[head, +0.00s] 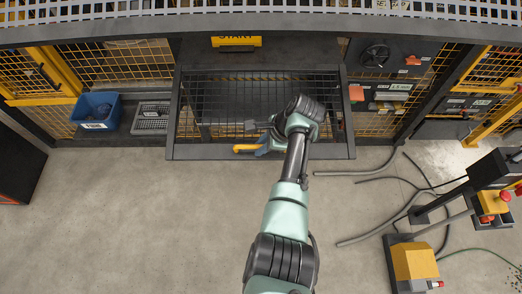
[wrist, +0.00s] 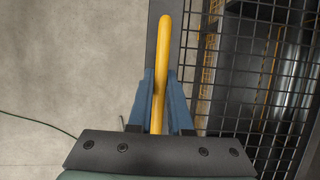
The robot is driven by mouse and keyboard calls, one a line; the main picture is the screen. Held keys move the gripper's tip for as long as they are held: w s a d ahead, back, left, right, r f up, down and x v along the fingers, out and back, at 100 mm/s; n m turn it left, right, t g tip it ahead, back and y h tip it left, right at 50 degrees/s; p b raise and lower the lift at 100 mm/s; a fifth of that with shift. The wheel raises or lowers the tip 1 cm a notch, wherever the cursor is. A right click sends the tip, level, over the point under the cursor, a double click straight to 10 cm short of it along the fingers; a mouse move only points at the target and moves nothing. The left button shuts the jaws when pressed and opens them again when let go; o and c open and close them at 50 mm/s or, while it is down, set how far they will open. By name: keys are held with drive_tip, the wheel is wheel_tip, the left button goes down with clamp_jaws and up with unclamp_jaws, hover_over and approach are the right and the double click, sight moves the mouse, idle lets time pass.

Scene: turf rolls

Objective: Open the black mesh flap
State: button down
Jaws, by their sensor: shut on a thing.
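The black mesh flap (head: 230,92) is a dark-framed wire grid in the middle of the machine front in the head view. Its mesh also shows on the right in the wrist view (wrist: 257,75). A yellow handle (head: 246,148) sits at the flap's lower edge. In the wrist view the handle (wrist: 162,70) runs between the blue fingers of my gripper (wrist: 160,100). My gripper is shut on the handle. The handle's near part is hidden behind my gripper's body. The flap looks closed or nearly so; I cannot tell exactly.
A blue bin (head: 95,110) and a grey crate (head: 150,118) stand left of the flap. A control panel with a black knob (head: 376,56) is at the right. Hoses (head: 366,173) and a yellow-topped unit (head: 414,262) lie on the right floor. The left floor is clear.

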idle(0.3)
drive_tip(key=c, duration=0.8)
unclamp_jaws()
drive_tip(key=shift+c, duration=0.2)
drive_tip(key=shift+r, duration=0.15)
drive_tip(key=b+v, duration=0.1)
drive_tip(key=v, duration=1.1)
drive_tip(key=shift+d+r+b, duration=0.15)
drive_tip(key=shift+r+b, duration=0.15)
drive_tip(key=shift+r, duration=0.05)
drive_tip(key=shift+c, duration=0.2)
